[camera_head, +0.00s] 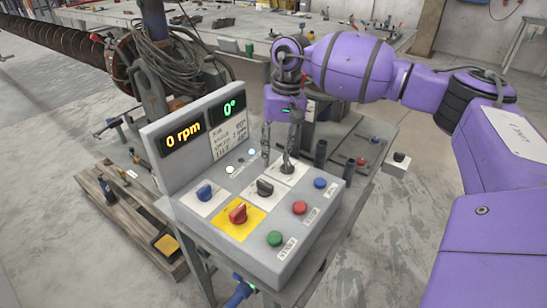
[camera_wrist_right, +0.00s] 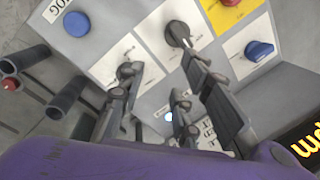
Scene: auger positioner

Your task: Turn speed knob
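The grey control panel (camera_head: 285,250) bears several knobs and buttons. A black knob (camera_head: 265,187) sits on a white plate near its middle; it also shows in the wrist view (camera_wrist_right: 178,33). A second white plate (camera_wrist_right: 115,55) lies beside it, with a dark knob-like part largely hidden by a fingertip. I cannot read which knob is marked speed. My right gripper (camera_head: 277,158) points down over the panel's back right part, fingers apart. In the wrist view the right gripper (camera_wrist_right: 160,72) has one finger over the second plate and the other close to the black knob. My left gripper is not seen.
A blue knob (camera_head: 204,193) and a red knob (camera_head: 238,213) on a yellow plate stand nearby. Green (camera_head: 274,238), red (camera_head: 300,208) and blue (camera_head: 320,183) buttons line the right edge. The upright display (camera_head: 183,137) reads 0 rpm and 0°.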

